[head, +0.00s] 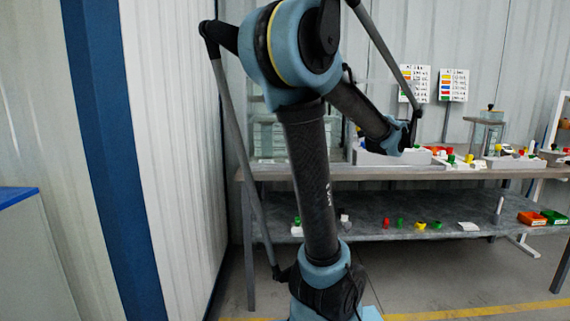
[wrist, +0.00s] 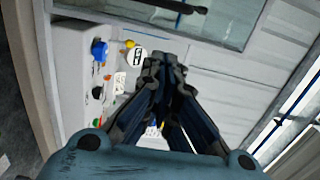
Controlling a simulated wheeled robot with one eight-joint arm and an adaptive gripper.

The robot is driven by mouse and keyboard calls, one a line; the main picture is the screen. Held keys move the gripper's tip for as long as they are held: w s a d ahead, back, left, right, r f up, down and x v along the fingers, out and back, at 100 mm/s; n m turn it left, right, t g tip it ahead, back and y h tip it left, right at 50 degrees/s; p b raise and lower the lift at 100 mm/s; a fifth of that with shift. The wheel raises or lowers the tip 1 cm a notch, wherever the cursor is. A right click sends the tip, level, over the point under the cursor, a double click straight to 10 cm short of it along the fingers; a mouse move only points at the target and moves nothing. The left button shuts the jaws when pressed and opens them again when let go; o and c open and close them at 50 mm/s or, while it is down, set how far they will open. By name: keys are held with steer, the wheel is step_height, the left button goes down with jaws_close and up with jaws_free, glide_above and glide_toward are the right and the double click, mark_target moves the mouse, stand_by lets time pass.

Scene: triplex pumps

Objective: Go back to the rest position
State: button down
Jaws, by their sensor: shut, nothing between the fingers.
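My arm stands up in the middle of the head view and bends down to the right. At its end, my gripper (head: 408,138) is small and dark, in front of the back edge of the workbench. In the wrist view my gripper (wrist: 165,62) points away from the camera with its dark fingers together. It is shut and nothing shows between the fingers. The fingers hide part of the bench top behind them.
The grey workbench (head: 470,173) bears small coloured parts. Its lower shelf (head: 380,228) holds more parts, an orange bin (head: 532,218) and a green bin (head: 554,216). A white corrugated wall (head: 170,130) and a blue post (head: 100,130) stand left of my arm. Floor shows below the shelf.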

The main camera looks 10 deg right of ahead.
steer(key=s+a+f+n+g+y, duration=0.2)
steer(key=a+f+n+g+y, duration=0.3)
steer(key=a, duration=0.7)
steer(key=s+a+f+n+g+y, duration=0.15)
steer(key=a+f+n, duration=0.25)
steer(key=a+f, duration=0.5)
steer(key=s+a+f+n+g, duration=0.45)
steer(key=s+a+f, duration=0.45)
steer(key=s+a, duration=0.25)
steer(key=s+d+f+n+g+h, duration=0.1)
steer(key=s+f+n+g+h, duration=0.3)
steer(key=s+f, duration=0.7)
steer(key=s+n, duration=0.1)
steer(key=s, duration=0.3)
steer(key=shift+d+f+n+g+h, duration=0.15)
steer(key=shift+f+n+g+h, duration=0.05)
steer(key=shift+n+g+h, duration=0.2)
steer(key=shift+w, duration=0.1)
steer(key=shift+w+f, duration=0.2)
steer(key=shift+w, duration=0.25)
